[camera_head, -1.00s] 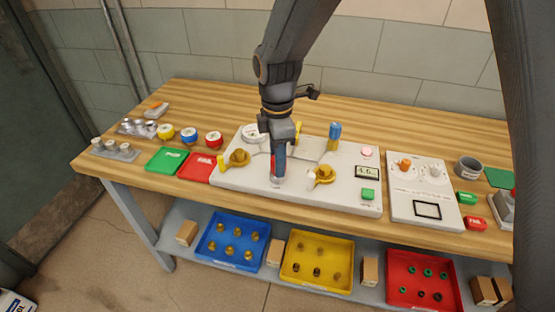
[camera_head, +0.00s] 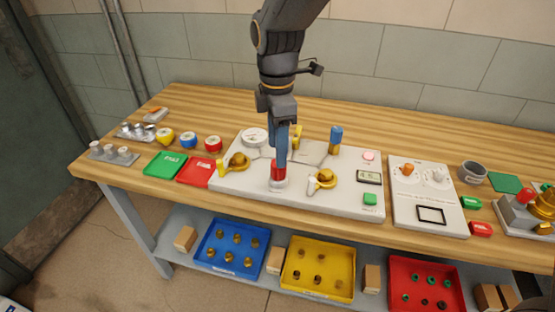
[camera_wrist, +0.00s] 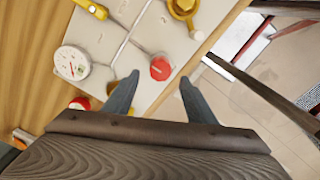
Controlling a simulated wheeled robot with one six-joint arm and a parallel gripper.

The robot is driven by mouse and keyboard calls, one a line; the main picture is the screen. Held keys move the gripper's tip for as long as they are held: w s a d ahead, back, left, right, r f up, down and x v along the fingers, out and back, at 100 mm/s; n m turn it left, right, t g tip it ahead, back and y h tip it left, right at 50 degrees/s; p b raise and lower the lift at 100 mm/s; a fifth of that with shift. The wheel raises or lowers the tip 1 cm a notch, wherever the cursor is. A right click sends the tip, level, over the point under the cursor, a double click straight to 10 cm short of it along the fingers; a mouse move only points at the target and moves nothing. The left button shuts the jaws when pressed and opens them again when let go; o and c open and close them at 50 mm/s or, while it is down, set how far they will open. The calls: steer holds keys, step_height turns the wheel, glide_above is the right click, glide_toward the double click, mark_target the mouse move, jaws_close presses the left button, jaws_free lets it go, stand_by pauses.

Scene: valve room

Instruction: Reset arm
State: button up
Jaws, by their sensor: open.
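My gripper (camera_head: 281,160) points down above the white valve panel (camera_head: 342,197) on the wooden bench. In the wrist view my gripper (camera_wrist: 160,79) has its two blue-grey fingers spread apart with nothing held. A red-topped cylinder (camera_head: 278,170) stands on the panel just below the fingertips. It also shows in the wrist view (camera_wrist: 160,68), between and beyond the tips. I cannot tell the exact height of the tips above it. The rest of my arm rises upward out of the head view.
Yellow valves (camera_head: 325,179) and a round gauge (camera_head: 254,138) flank the gripper, with a blue-topped part (camera_head: 335,134) behind. A grey cup (camera_head: 473,172) stands right. The bench's back strip is clear.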

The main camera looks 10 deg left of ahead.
steer(key=shift+r, duration=0.95)
steer(key=s+d+f+m, duration=0.1)
steer(key=d+m, duration=0.4)
steer(key=d, duration=0.2)
steer(key=s+d+f+m, duration=0.1)
steer(key=d+f+m, duration=0.1)
steer(key=d+m, duration=0.3)
steer(key=s+d+f+m+t, duration=0.1)
steer(key=d+m, duration=0.4)
steer(key=d, duration=0.5)
steer(key=shift+s+f, duration=0.15)
steer(key=shift+s, duration=0.3)
steer(key=s+d+f+m, duration=0.2)
steer(key=s+d+m, duration=0.3)
steer(key=d+m, duration=0.2)
steer(key=shift+m, duration=0.3)
